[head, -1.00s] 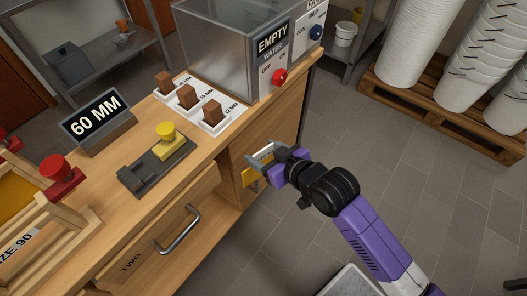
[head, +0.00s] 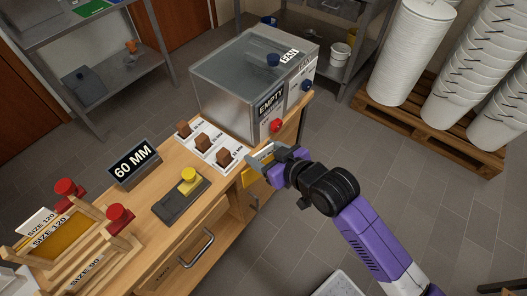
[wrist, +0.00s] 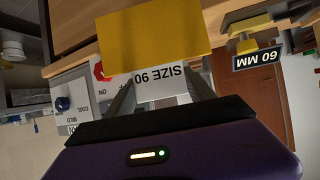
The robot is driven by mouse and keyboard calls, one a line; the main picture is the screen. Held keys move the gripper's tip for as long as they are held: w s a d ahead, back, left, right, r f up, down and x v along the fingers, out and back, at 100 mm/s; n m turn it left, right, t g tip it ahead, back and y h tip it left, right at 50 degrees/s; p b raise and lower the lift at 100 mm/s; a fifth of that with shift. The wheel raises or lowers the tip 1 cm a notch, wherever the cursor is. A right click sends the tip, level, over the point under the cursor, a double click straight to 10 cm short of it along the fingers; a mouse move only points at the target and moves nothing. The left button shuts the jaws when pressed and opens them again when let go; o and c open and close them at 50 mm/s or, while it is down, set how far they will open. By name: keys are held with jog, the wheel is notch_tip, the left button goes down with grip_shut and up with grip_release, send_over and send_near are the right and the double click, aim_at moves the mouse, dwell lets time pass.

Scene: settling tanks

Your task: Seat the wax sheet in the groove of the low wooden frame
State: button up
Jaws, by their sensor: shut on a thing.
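My gripper (head: 268,158) is shut on the white tab marked SIZE 90 of a yellow wax sheet (head: 257,178). In the wrist view the wax sheet (wrist: 155,45) extends flat beyond the fingertips (wrist: 160,92). In the head view it hangs by the right edge of the wooden bench, and part is hidden by the gripper. At the far left of the bench stands a wooden frame (head: 110,247) with red knobs and a SIZE 90 label. Another yellow sheet (head: 68,238) is by its SIZE 120 labels. The groove cannot be made out.
White buckets (head: 410,50) stand on a pallet at right. Floor at right is open.

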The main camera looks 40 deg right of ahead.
jog(key=shift+a+r, duration=0.1)
jog(key=shift+r, duration=0.15)
